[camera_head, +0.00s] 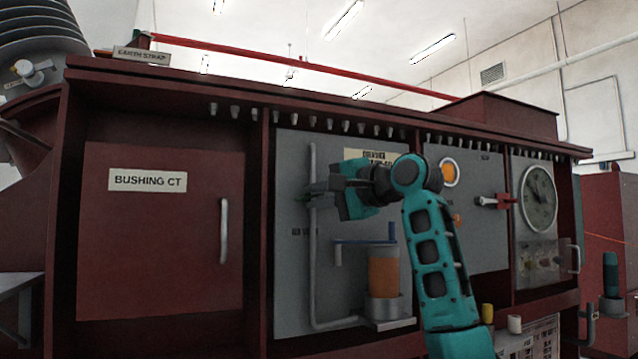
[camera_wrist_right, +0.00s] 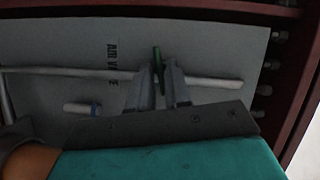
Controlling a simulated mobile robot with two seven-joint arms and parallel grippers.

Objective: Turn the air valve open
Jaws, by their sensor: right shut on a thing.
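The air valve is on a thin grey pipe on the grey panel. Its green handle (camera_wrist_right: 158,62) shows in the right wrist view between the gripper fingers, roughly across the pipe (camera_wrist_right: 70,72). The label AIR VALVE (camera_wrist_right: 114,65) is beside it, partly hidden by the fingers. In the head view my right gripper (camera_head: 316,190) is shut at the upper part of the vertical pipe (camera_head: 312,265) and hides the valve there. In the right wrist view the gripper (camera_wrist_right: 165,78) is shut on the green handle. My left gripper is not in view.
An orange cylinder (camera_head: 383,272) with a blue pipe stands just below my right wrist. A BUSHING CT door (camera_head: 150,245) with a grey handle is to the left. A round gauge (camera_head: 539,198) and a red lever (camera_head: 507,201) are to the right. A ledge runs above the panels.

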